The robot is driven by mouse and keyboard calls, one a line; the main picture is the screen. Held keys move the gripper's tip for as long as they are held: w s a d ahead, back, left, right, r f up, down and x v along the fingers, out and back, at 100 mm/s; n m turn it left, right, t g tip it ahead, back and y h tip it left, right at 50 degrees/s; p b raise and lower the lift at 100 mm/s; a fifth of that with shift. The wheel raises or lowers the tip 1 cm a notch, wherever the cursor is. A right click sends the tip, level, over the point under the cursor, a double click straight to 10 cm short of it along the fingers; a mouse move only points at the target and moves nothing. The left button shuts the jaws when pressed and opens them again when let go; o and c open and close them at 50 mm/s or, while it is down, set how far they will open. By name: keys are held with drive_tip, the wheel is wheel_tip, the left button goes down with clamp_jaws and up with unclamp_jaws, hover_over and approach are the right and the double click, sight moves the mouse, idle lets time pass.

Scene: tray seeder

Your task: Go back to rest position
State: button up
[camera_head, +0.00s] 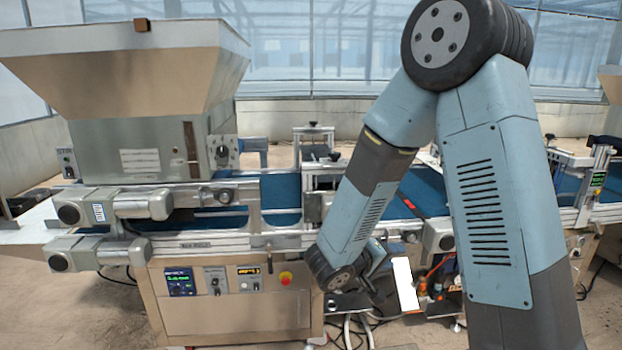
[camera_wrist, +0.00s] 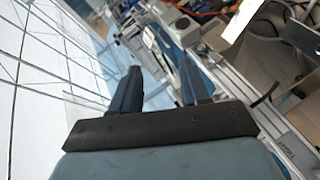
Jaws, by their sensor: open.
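My gripper (camera_wrist: 158,85) shows in the wrist view with its two dark fingers spread apart and nothing between them. In the head view my blue-grey arm is folded down on the right, and its end hangs low in front of the machine, beside the control cabinet. The fingers are hard to make out there. The tray seeder has a large metal hopper (camera_head: 130,75) at the left. A blue conveyor belt (camera_head: 280,192) runs across the machine behind my arm, which hides part of it.
The cabinet (camera_head: 235,315) carries displays and a red button (camera_head: 285,278). Two motors (camera_head: 75,207) stick out at the left. A white panel (camera_head: 405,284), cables and bottles (camera_head: 422,286) are close to my arm's end. Bare floor (camera_head: 60,310) lies at the lower left.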

drive_tip(key=s+d+r+m+g+y, duration=0.2)
drive_tip(key=s+d+r+g, duration=0.25)
drive_tip(key=s, duration=0.25)
drive_tip(key=s+d+r+m+g+y, duration=0.1)
drive_tip(key=s+d+r+m+g, duration=0.2)
drive_tip(key=s+r, duration=0.35)
drive_tip(key=s+a+r+n+t+y, duration=0.2)
drive_tip(key=s+r+t+y, duration=0.3)
drive_tip(key=s+r+y, duration=0.3)
drive_tip(key=shift+s+a+r+y, duration=0.2)
drive_tip(key=shift+s+a+y, duration=0.4)
drive_tip(key=shift+a, duration=0.25)
idle(0.8)
